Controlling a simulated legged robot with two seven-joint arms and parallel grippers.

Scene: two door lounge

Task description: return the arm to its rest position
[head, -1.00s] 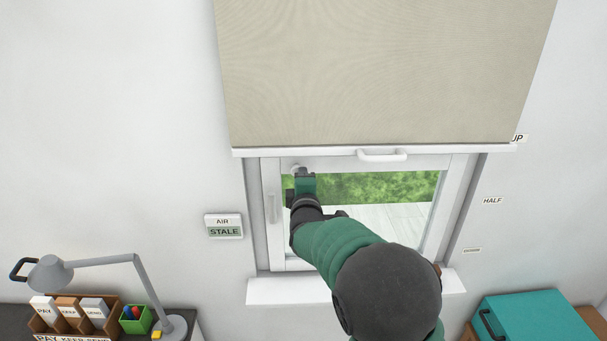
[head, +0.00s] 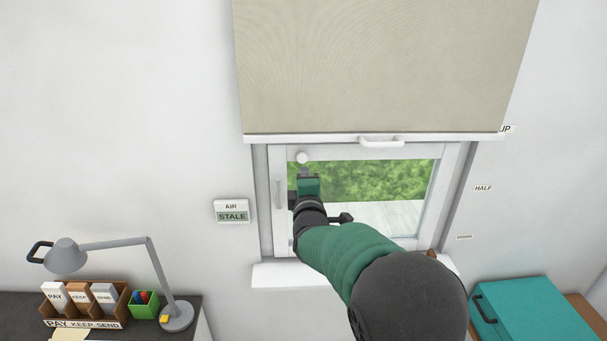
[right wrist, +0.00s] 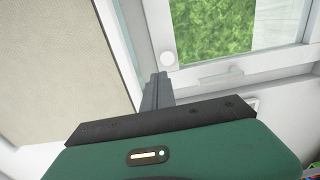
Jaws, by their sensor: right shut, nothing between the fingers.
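My right arm (head: 345,255), green and black, reaches up in front of the window. The left gripper is not in view.
A beige blind (head: 385,65) with a white handle (head: 381,141) hangs above the window. A sign (head: 232,211) reads AIR STALE. A grey lamp (head: 150,275) and a letter rack (head: 85,305) stand lower left. A teal box (head: 535,310) is lower right.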

